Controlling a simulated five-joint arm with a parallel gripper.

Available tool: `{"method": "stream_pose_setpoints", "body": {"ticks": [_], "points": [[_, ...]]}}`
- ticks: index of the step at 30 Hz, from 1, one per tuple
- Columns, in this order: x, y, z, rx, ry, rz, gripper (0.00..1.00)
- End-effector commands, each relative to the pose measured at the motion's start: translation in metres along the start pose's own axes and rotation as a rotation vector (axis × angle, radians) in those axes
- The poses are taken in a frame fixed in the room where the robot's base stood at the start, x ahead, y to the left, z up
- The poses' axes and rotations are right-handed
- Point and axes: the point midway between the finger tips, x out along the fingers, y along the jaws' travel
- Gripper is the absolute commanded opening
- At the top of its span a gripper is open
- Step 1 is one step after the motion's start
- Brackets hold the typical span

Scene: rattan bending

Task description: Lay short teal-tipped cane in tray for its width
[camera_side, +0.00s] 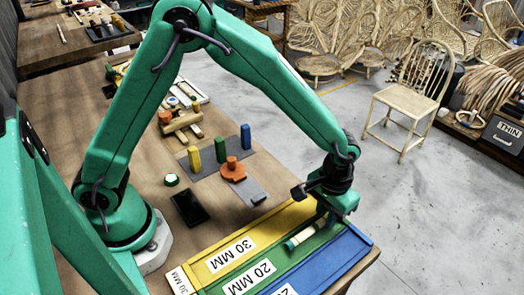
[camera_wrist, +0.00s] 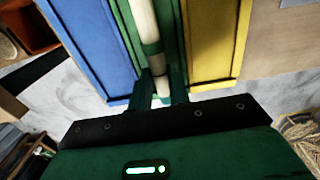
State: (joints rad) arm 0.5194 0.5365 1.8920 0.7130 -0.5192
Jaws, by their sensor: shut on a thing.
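The short cane (camera_side: 304,237) is cream with teal bands near its ends. It lies along the green 20 MM tray (camera_side: 240,286), at the tray's far right end. In the wrist view the cane (camera_wrist: 145,28) runs lengthwise between the green walls. My gripper (camera_side: 324,216) is low over that end of the tray, shut on the cane near one end. The wrist view shows the fingers (camera_wrist: 161,90) on either side of it. Whether the cane rests fully on the tray floor cannot be told.
The yellow 30 MM tray (camera_side: 206,272) and the blue tray (camera_side: 341,250) flank the green one; the blue label is cut off. A grey plate with yellow, green and blue pegs (camera_side: 221,150), an orange piece (camera_side: 233,172) and a black slab (camera_side: 188,208) stand behind. The table edge is close by.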

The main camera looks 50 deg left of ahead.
Motion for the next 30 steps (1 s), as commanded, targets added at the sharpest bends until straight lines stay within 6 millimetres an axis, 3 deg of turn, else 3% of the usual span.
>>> {"method": "stream_pose_setpoints", "body": {"ticks": [5, 6, 9, 10, 22, 30], "points": [[0.0, 0.0, 0.0, 0.0, 0.0, 0.0, 0.0], [0.0, 0.0, 0.0, 0.0, 0.0, 0.0, 0.22], [0.0, 0.0, 0.0, 0.0, 0.0, 0.0, 0.42], [0.0, 0.0, 0.0, 0.0, 0.0, 0.0, 0.43], [-0.004, 0.0, 0.0, 0.0, 0.001, 0.001, 0.43], [-0.029, 0.0, -0.001, 0.0, 0.003, 0.002, 0.43]]}}
